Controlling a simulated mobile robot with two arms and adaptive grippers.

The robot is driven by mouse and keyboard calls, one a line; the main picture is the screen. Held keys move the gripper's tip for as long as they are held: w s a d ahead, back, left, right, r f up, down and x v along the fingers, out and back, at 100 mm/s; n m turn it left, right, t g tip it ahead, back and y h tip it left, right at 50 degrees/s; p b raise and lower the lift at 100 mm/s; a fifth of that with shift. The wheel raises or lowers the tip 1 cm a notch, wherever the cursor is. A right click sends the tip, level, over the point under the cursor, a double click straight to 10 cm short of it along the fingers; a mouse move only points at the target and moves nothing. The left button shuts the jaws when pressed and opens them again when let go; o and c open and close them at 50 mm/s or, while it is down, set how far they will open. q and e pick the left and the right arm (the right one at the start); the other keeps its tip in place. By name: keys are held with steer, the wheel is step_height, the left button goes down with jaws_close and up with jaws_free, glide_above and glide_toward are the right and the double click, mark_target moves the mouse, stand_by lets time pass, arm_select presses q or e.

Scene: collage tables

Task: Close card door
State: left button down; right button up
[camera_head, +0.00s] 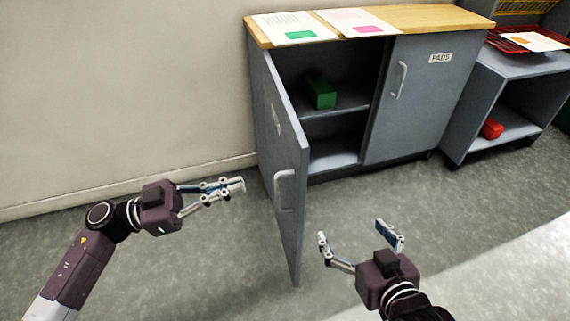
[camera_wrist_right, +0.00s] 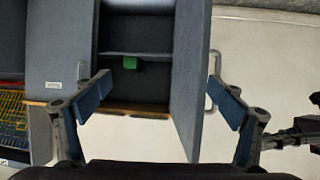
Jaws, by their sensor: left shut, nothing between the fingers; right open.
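The left cabinet door (camera_head: 288,150) is grey and stands wide open, swung out into the room from its left hinge. Its outer face carries a light handle (camera_head: 284,188) and a label too oblique to read. The door also shows in the right wrist view (camera_wrist_right: 187,75). My left gripper (camera_head: 241,185) is shut and empty, left of the handle on the door's outer side, apart from it. My right gripper (camera_head: 352,231) is open and empty, in front of the cabinet and right of the door's free edge. A green block (camera_head: 320,94) sits on the inner shelf.
The right door (camera_head: 420,95), labelled PADS, is shut. Papers (camera_head: 293,27) lie on the wooden top (camera_head: 425,16). An open grey unit (camera_head: 515,68) to the right holds a red block (camera_head: 492,129) and a red tray (camera_head: 505,41). The floor in front is clear.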

arm_select(q)
steer(key=w+a+f+n+y, duration=0.2)
steer(key=w+a, duration=0.1)
arm_select(e)
step_height(320, 180, down, 3)
steer(key=s+d+g, duration=0.1)
steer(key=s+g, duration=0.1)
arm_select(q)
steer(key=b, duration=0.1)
glide_toward(297, 173)
steer(key=d, duration=0.1)
steer(key=b+x, duration=0.1)
steer(key=x, duration=0.4)
steer(key=shift+w+d+b, duration=0.25)
steer(key=shift+d+b, duration=0.05)
steer(key=shift+b, duration=0.05)
steer(key=shift+d, duration=0.2)
arm_select(e)
steer(key=w+a+r+t, duration=0.1)
steer(key=w+r+t, duration=0.1)
steer(key=r+t, duration=0.2)
steer(key=w+a+r+t+y, duration=0.1)
steer(key=r+t, duration=0.3)
steer(key=r, duration=0.6)
steer(key=shift+w+a+r+y, duration=0.35)
steer(key=shift+w+a, duration=0.2)
steer(key=shift+w, duration=0.3)
steer(key=shift+f, duration=0.1)
